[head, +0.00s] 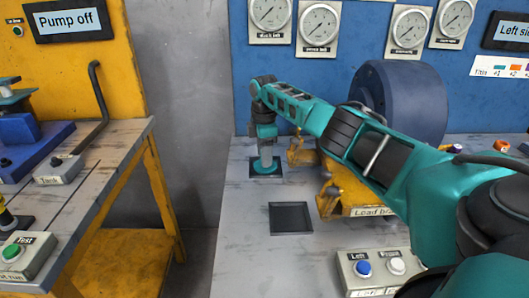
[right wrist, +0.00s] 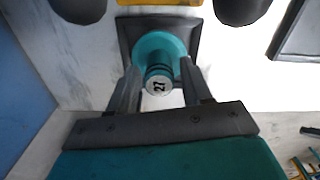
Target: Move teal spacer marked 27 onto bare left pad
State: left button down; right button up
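The teal spacer (head: 265,168) stands upright on a dark square pad (head: 279,177) at the back left of the grey table. In the right wrist view the spacer (right wrist: 160,52) shows its wide flange and a narrow knob with a pale end marked 27. My right gripper (head: 266,152) is lowered over it. In the right wrist view its two fingers (right wrist: 160,72) stand on either side of the knob, with a small gap seen beside it. A bare dark square pad (head: 291,218) lies nearer me on the table. My left gripper is out of view.
A yellow fixture labelled Load (head: 368,211) and a large dark blue motor drum (head: 400,98) stand right of the pads. A button box (head: 376,270) is at the front. A yellow-framed bench (head: 140,135) is at left, across a gap.

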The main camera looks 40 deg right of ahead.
jog(key=shift+o, duration=0.5)
jog(key=shift+r, duration=0.55)
notch_tip(320, 180, up, 11)
jog(key=p, duration=0.3)
jog(key=shift+a, duration=0.1)
